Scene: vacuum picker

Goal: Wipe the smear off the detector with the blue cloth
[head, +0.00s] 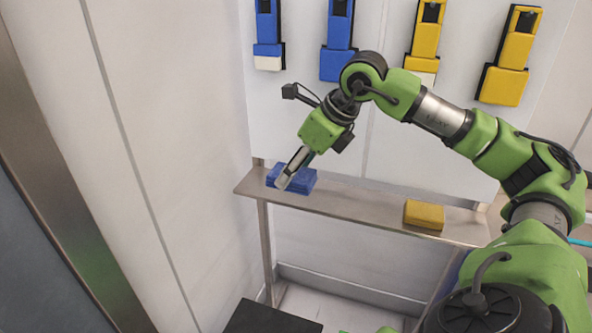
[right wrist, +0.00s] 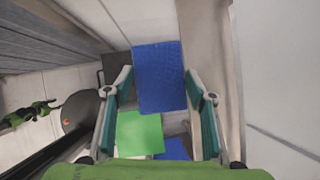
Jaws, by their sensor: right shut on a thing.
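A blue cloth (head: 304,180), shaped like a flat block, is at the left end of the metal shelf. My right gripper (head: 285,181) reaches down to it from above, with its fingers against it. In the right wrist view the blue cloth (right wrist: 158,72) lies between the two fingers of the right gripper (right wrist: 157,80), which is shut on it. I cannot tell whether the cloth still touches the shelf. I cannot make out the detector or a smear in either view. My left gripper is not in view.
The narrow metal shelf (head: 350,204) also bears a yellow block (head: 424,214) towards its right end. Above it hang two blue wall units (head: 268,28) (head: 338,32) and two yellow ones (head: 427,30) (head: 516,45). A white wall (head: 160,130) stands close on the left.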

